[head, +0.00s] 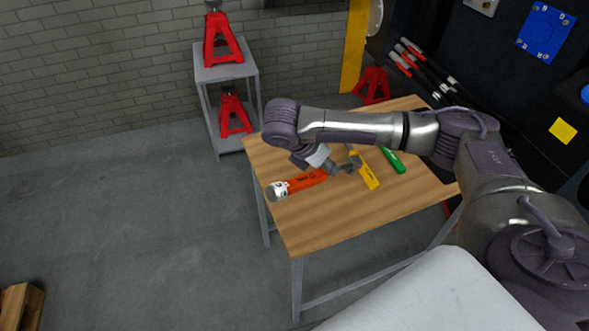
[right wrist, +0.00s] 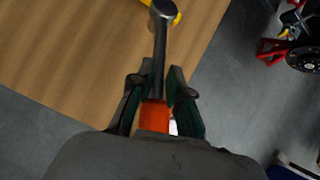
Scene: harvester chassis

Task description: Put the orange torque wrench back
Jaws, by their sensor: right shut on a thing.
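The orange torque wrench (head: 306,181) shows at the left part of the wooden table, with a silver end toward the table's left edge. My right gripper (head: 342,167) is over the table beside it, partly hidden by my arm. In the right wrist view my right gripper (right wrist: 157,95) is shut on the orange part of the torque wrench (right wrist: 154,117). A metal shaft runs out beyond the fingers to a round head. I cannot tell whether the wrench touches the table. My left gripper is out of view.
A yellow tool (head: 365,172) and a green tool (head: 394,160) lie on the table (head: 330,222), whose front part is clear. A grey shelf (head: 227,71) with red jack stands is behind it at the left. The dark chassis (head: 500,60) stands at the right.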

